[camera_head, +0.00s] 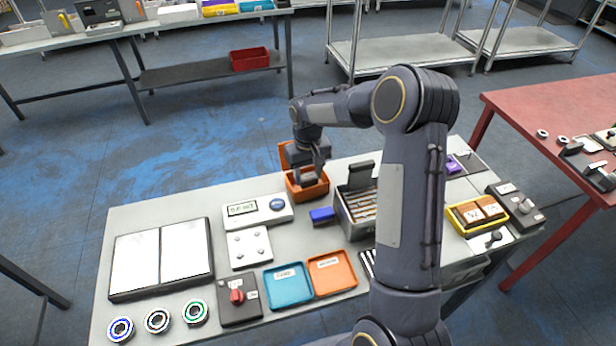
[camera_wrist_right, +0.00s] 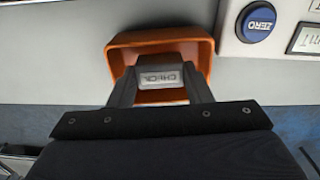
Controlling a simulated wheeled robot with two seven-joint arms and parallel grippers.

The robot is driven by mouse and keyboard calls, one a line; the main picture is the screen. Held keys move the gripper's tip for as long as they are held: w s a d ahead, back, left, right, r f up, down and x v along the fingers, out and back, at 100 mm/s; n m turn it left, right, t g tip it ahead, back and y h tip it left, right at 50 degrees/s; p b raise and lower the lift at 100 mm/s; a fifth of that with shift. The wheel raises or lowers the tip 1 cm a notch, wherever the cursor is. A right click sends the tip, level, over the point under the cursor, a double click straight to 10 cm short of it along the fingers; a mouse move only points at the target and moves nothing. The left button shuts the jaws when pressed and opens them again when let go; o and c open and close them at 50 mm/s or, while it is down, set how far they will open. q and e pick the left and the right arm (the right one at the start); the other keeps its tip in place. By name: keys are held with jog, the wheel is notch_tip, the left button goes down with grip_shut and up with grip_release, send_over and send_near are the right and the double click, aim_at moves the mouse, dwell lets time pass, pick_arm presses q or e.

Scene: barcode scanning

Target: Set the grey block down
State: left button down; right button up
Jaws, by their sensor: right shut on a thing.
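My right gripper (camera_head: 307,178) points down at the orange bin (camera_head: 312,190) at the back edge of the table. It is shut on the grey block, which is mostly hidden by the fingers in the head view. In the right wrist view, the fingers (camera_wrist_right: 161,80) sit either side of a grey face with a pale label that seems to read CHECK, upside down. This grey block (camera_wrist_right: 160,64) shows in front of the orange bin (camera_wrist_right: 160,39), over its opening. Whether it touches the bin floor I cannot tell. My left gripper is not in view.
A scale (camera_head: 258,211) with a blue button stands left of the bin. A blue block (camera_head: 321,215) and a grey crate (camera_head: 352,228) lie nearer and to the right. Blue (camera_head: 287,287) and orange (camera_head: 331,273) trays are at the front. My right arm covers part of the table.

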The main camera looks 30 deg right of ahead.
jog(key=shift+f, duration=1)
jog(key=shift+f, duration=0.1)
jog(key=shift+f, duration=0.15)
jog(key=o, duration=0.7)
jog(key=shift+o, duration=0.2)
